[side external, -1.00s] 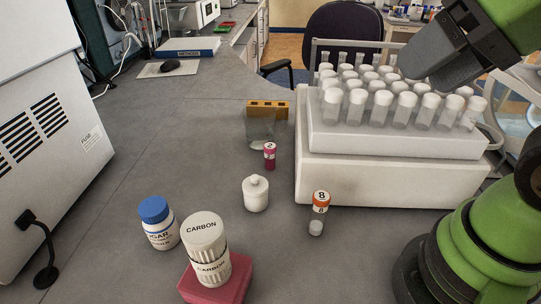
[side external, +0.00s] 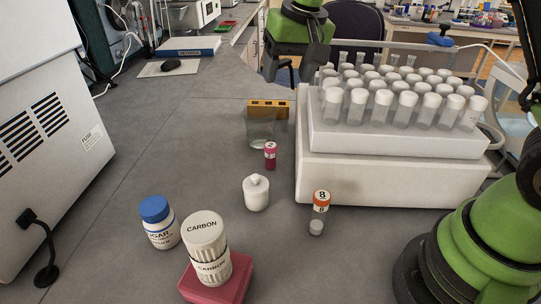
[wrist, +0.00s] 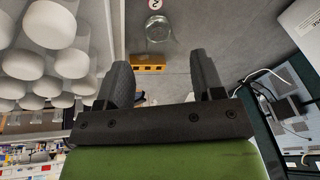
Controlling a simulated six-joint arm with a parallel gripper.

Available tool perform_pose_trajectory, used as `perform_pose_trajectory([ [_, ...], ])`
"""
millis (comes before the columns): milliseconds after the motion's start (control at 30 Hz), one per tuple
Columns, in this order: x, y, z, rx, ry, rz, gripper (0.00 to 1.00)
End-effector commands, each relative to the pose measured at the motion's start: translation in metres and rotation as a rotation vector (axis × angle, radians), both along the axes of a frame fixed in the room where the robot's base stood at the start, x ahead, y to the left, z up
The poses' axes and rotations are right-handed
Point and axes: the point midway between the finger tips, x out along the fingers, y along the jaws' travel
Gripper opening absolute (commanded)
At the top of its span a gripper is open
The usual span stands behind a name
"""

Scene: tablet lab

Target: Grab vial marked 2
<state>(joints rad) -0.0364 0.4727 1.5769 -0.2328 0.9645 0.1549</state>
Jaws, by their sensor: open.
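The vial marked 2 (side external: 270,160) is small and dark red with a pink cap. It stands upright on the grey bench, just in front of a clear glass beaker (side external: 260,127). In the wrist view its cap with the 2 (wrist: 154,5) shows at the top edge, cut off. My gripper (side external: 289,74) is above the far part of the bench, behind and higher than the vial. Its two fingers also show in the wrist view (wrist: 160,64), spread apart with nothing held between them.
A white rack of white-capped tubes (side external: 400,140) stands right of the vial. A yellow block (side external: 282,108) lies behind the beaker. In front are a white pot (side external: 256,194), a vial marked 8 (side external: 319,212), a blue-capped jar (side external: 160,226) and a carbon jar (side external: 207,250). Bench left of the vial is clear.

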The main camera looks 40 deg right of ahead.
Motion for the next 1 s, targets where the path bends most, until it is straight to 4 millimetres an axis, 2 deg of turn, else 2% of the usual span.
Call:
perform_pose_trajectory([
  [33,0.014,0.0,-0.023,-0.011,0.035,-0.002,0.61],
  [100,0.029,0.0,-0.051,-0.027,0.068,-0.003,0.61],
  [200,0.044,-0.001,-0.086,-0.047,0.108,-0.009,0.61],
  [300,0.051,-0.002,-0.112,-0.062,0.136,-0.009,0.61],
  [700,0.058,-0.004,-0.168,-0.073,0.157,-0.011,0.61],
  [867,0.059,-0.005,-0.18,-0.072,0.154,-0.012,0.61],
  [1000,0.056,-0.005,-0.198,-0.072,0.157,-0.011,0.61],
])
